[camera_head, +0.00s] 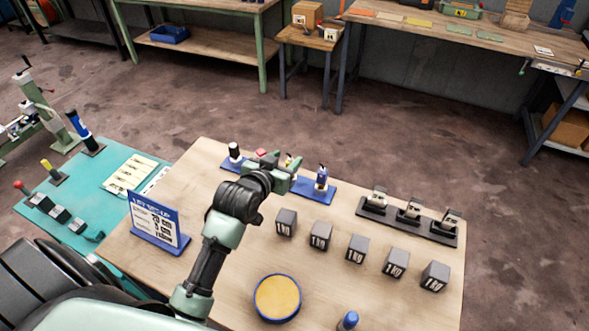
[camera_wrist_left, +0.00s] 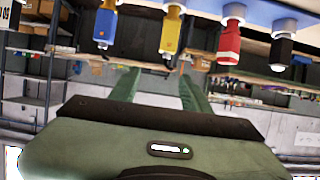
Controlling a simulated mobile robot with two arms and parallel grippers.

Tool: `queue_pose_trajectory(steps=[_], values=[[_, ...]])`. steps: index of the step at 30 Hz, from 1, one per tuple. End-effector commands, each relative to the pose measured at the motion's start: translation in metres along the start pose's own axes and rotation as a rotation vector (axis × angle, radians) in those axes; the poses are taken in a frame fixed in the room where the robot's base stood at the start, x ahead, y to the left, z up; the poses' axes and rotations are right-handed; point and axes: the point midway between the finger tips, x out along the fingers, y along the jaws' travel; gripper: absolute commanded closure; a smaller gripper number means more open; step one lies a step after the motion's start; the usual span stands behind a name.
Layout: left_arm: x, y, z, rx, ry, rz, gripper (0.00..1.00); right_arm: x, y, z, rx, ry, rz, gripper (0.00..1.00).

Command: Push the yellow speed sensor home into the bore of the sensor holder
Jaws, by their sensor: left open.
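The yellow speed sensor (camera_wrist_left: 171,32) shows upside down in the left wrist view, standing at the blue holder strip (camera_wrist_left: 225,5) with a white collar at its base. In the head view the yellow sensor (camera_head: 290,160) is partly hidden by my left gripper (camera_head: 283,166). The blue holder strip (camera_head: 316,194) also carries a blue sensor (camera_head: 321,177), a red one (camera_head: 261,153) and a black one (camera_head: 235,150). My left gripper (camera_wrist_left: 158,75) is open, its fingertips near the yellow sensor, with nothing clearly gripped. Sensor seating depth cannot be told. My right gripper is not seen.
Several dark blocks (camera_head: 320,235) stand in a row on the wooden table (camera_head: 215,290). A black rack (camera_head: 407,222) stands behind them. A round yellow dish (camera_head: 277,298), a blue cylinder (camera_head: 348,320) and a blue sign (camera_head: 158,222) are in front and left. Bare tabletop lies between.

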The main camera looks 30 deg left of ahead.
Motion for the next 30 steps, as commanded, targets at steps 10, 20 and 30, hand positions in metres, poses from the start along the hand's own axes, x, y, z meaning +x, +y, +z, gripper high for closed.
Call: queue_pose_trajectory(steps=[10,20,30], values=[[0.017,0.0,0.042,0.0,0.0,0.0,0.53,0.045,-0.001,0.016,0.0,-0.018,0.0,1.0],[0.041,0.0,0.049,0.0,-0.001,0.0,0.53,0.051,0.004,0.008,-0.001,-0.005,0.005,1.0],[0.079,-0.007,0.046,-0.001,-0.002,0.0,0.53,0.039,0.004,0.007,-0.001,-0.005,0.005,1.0]])
